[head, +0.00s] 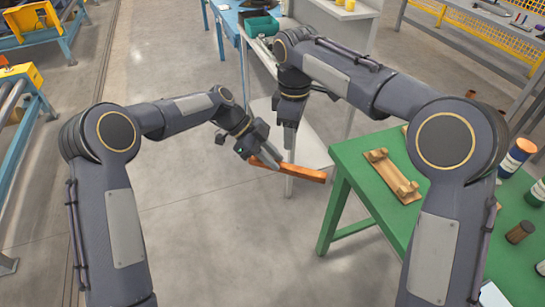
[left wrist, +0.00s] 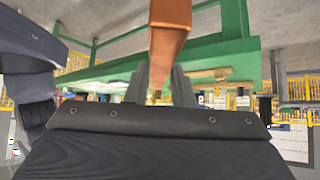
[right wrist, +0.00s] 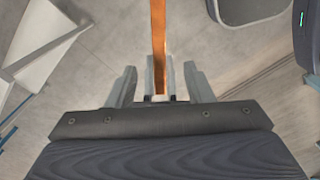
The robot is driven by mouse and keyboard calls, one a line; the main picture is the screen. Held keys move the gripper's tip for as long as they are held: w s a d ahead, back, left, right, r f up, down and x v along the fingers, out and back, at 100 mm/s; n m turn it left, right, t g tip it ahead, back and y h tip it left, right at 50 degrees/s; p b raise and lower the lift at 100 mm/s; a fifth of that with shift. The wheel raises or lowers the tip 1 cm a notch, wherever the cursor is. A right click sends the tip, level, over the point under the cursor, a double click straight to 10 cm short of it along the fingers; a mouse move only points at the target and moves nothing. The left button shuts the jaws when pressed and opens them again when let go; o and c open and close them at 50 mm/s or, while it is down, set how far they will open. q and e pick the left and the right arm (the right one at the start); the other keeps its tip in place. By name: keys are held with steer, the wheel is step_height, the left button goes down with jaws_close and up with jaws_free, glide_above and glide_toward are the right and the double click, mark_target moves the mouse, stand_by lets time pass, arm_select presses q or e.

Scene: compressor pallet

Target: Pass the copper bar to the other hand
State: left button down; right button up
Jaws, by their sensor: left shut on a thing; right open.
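The copper bar (head: 300,173) is a long orange-brown bar held in mid-air, slanting slightly down to the right in the head view. My left gripper (head: 268,162) is shut on it near its left end; the bar also rises between its fingers in the left wrist view (left wrist: 170,35). My right gripper (head: 289,148) points down just above the bar's middle and is open. In the right wrist view the bar (right wrist: 159,40) lines up with the middle of the spread fingers (right wrist: 160,85). I cannot tell whether the fingers reach around it or touch it.
A green table (head: 362,205) stands at the right with a wooden cradle (head: 393,176) and several bottles or cans. A white bench (head: 300,130) stands behind the grippers. Open concrete floor (head: 230,240) lies below and to the left.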

steer(key=s+d+r+m+t+y, duration=0.1)
steer(key=s+d+r+m, duration=0.1)
steer(key=s+d+m, duration=0.35)
steer(key=s+d+r+m+t+y, duration=0.1)
steer(key=s+d+r+m, duration=0.15)
steer(key=s+d, duration=0.55)
steer(key=s+d+f+m+t+y, duration=0.1)
steer(key=s+f+m, duration=0.3)
steer(key=s, duration=0.4)
steer(key=s+d+f+m+t, duration=0.2)
steer(key=s+d+f+m, duration=0.1)
steer(key=s, duration=0.4)
steer(key=shift+s+d+f+m+t+y, duration=0.25)
steer(key=shift+s+f+m+y, duration=0.2)
steer(key=shift+m, duration=0.55)
